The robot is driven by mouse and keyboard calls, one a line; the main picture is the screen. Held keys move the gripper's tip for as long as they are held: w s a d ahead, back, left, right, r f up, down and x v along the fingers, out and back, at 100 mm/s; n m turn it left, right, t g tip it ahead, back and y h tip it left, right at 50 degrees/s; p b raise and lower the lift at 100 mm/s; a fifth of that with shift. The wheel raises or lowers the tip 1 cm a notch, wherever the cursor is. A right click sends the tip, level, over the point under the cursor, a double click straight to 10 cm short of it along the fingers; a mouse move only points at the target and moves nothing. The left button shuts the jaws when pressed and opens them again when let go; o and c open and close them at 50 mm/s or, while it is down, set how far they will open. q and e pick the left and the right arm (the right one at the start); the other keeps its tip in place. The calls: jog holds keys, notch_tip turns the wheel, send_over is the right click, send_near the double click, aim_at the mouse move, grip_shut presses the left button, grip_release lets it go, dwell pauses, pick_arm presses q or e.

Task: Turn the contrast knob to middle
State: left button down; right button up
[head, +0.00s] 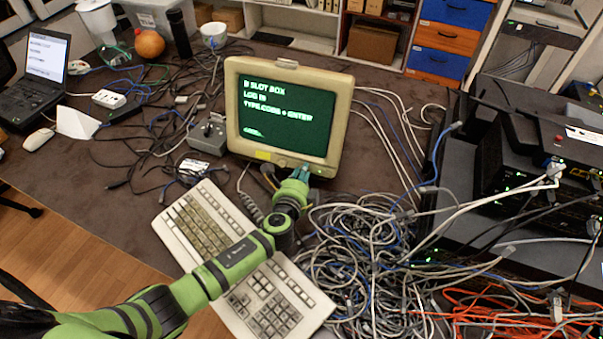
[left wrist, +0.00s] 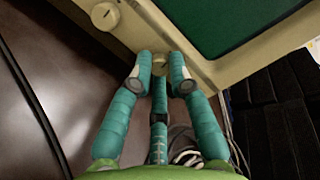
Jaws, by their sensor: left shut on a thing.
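A beige monitor (head: 235,115) with green text on a dark green screen stands on the dark table. Its lower bezel also shows in the left wrist view (left wrist: 225,68). My left gripper (head: 303,171) reaches the lower right of the monitor front. In the left wrist view my left gripper (left wrist: 160,68) has its teal fingers closed around a small beige knob (left wrist: 161,60) on the bezel. The fingers partly hide this knob, and I cannot read its label or setting. A second round beige knob (left wrist: 104,16) with a dark mark sits apart at the upper left. My right gripper is not in view.
A beige keyboard (head: 190,222) lies below my left arm. A large cable tangle (head: 350,245) covers the table right of it. Black network equipment (head: 505,165) stands at the right. A grey box with a lever (head: 208,138) sits left of the monitor.

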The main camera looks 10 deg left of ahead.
pick_arm(q)
jog(key=shift+d, duration=0.1)
jog(key=c, duration=1.2)
grip_release()
jog(key=shift+o, duration=0.2)
jog(key=shift+s, duration=0.15)
jog(key=v, duration=1.2)
